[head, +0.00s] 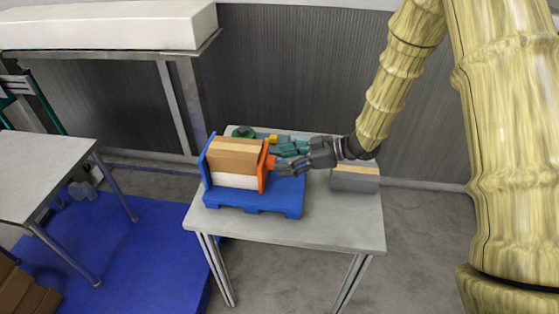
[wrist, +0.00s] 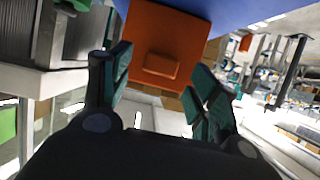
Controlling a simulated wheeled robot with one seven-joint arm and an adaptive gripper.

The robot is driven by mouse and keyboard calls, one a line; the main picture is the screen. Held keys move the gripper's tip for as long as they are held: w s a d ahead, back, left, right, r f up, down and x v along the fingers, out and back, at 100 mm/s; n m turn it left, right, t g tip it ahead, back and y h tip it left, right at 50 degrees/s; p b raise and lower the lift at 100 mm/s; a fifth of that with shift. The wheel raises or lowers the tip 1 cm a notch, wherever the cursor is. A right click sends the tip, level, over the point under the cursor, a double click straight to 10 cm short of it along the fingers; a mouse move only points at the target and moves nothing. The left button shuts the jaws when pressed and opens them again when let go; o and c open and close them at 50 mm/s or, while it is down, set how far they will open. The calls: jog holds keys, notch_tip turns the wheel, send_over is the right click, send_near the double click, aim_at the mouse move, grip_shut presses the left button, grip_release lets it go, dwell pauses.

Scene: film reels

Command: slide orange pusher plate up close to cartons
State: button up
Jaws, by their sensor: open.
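The orange pusher plate (head: 263,168) stands upright on the blue base (head: 254,199), at the right end of the cartons (head: 235,157). The cartons stand in a row between it and the blue end wall (head: 207,160). From the head view, the plate looks very close to the cartons; I cannot tell if they touch. In the wrist view the plate's face (wrist: 165,40) and its orange handle block (wrist: 161,65) lie ahead, between my fingers. My gripper (head: 283,164) is open at the plate's right side; its fingers also show in the wrist view (wrist: 158,85).
A grey box with a tan top (head: 355,180) sits on the table (head: 340,225) right of the base. Green and yellow items (head: 272,139) lie behind the cartons. The table's front right is clear. Another table (head: 45,165) stands at the left.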

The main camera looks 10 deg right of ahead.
jog(key=v, duration=0.9)
jog(key=shift+d, duration=0.25)
jog(key=shift+r, duration=0.15)
